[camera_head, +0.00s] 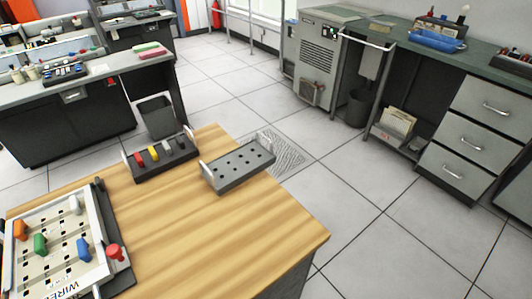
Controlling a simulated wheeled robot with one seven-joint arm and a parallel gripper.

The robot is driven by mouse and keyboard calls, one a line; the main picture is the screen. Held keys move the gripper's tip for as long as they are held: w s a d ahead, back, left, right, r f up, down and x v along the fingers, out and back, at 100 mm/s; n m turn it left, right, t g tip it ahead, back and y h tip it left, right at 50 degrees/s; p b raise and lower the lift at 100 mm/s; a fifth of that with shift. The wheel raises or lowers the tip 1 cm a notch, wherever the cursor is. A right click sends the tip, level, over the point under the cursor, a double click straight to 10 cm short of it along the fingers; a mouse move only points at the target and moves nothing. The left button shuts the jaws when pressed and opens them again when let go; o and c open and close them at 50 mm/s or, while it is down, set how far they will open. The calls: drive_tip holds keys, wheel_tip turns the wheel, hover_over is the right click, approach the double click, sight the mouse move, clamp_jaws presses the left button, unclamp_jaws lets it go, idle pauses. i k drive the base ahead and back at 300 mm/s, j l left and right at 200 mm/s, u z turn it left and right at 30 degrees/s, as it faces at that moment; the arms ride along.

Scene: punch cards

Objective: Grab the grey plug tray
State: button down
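A grey plug tray (230,176) sits on the wooden table near its far right edge. It has rows of dark holes, a raised pale handle at each end, and no plugs that I can see in it. To its left, close by, stands a darker tray (152,175) with red, yellow, grey and dark plugs in a row. My gripper is not in view.
The wooden table (215,235) is bare in front of the grey tray. A framed white board (58,252) with coloured plugs lies at the table's left. A dark bin (157,116) stands behind the table. Tiled floor (385,225) is open to the right.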

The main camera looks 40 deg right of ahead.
sight(224, 173)
drive_tip(key=i+j, duration=0.15)
drive_tip(key=j, duration=0.2)
drive_tip(key=i+j, duration=0.1)
drive_tip(key=j, duration=0.25)
drive_tip(key=i+j, duration=0.15)
drive_tip(key=j, duration=0.2)
drive_tip(key=i+j, duration=0.15)
drive_tip(key=j, duration=0.2)
drive_tip(key=l+z, duration=0.05)
